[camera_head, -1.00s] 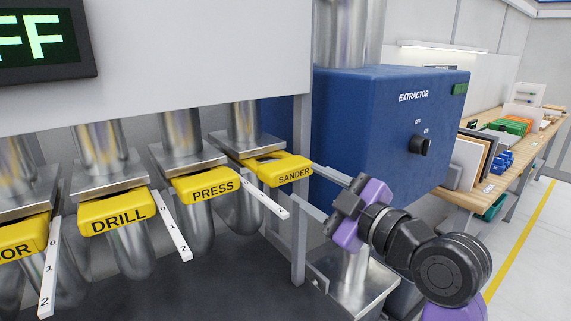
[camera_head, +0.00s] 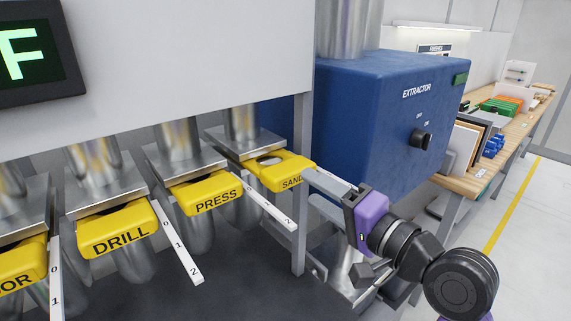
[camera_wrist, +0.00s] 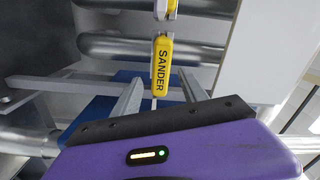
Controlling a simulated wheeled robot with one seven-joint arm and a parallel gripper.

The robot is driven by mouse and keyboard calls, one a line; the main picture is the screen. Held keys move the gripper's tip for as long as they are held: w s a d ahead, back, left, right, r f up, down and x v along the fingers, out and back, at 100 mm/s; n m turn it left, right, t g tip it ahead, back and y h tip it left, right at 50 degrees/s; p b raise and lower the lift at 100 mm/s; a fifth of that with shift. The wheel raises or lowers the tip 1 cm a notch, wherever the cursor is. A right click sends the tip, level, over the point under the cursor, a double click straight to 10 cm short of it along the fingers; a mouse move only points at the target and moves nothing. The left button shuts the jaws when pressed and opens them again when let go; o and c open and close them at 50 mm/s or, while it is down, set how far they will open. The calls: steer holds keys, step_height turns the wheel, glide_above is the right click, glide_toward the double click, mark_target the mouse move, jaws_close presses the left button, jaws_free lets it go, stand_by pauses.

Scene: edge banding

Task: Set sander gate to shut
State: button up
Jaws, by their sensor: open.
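The sander gate (camera_head: 268,170) is a yellow slide under the rightmost metal duct, with a rounded hole showing in it in front of the duct's flange. Its label is partly hidden by a finger of my gripper in the head view. My gripper (camera_head: 317,190) is open just right of the slide's front end, its fingers pointing at it. In the wrist view the yellow SANDER handle (camera_wrist: 161,68) stands in line with the gap between the two fingers (camera_wrist: 161,88), just beyond their tips. I cannot tell whether either finger touches it.
The press gate (camera_head: 212,193) and drill gate (camera_head: 118,230) are to the left, with white numbered scale strips (camera_head: 270,208) sticking out beside the slides. A grey post (camera_head: 300,185) stands close behind my gripper. The blue extractor (camera_head: 385,115) with its knob is to the right.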

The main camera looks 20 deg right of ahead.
mark_target(298, 179)
steer(key=m, duration=0.3)
steer(key=shift+r, duration=0.1)
steer(key=shift+w+a+m, duration=0.1)
steer(key=shift+w+m, duration=0.05)
steer(key=shift+m, duration=0.15)
steer(key=p+x, duration=0.2)
steer(key=x, duration=0.5)
steer(key=shift+w, duration=0.2)
steer(key=shift+c, duration=0.2)
jaws_close()
stand_by(0.7)
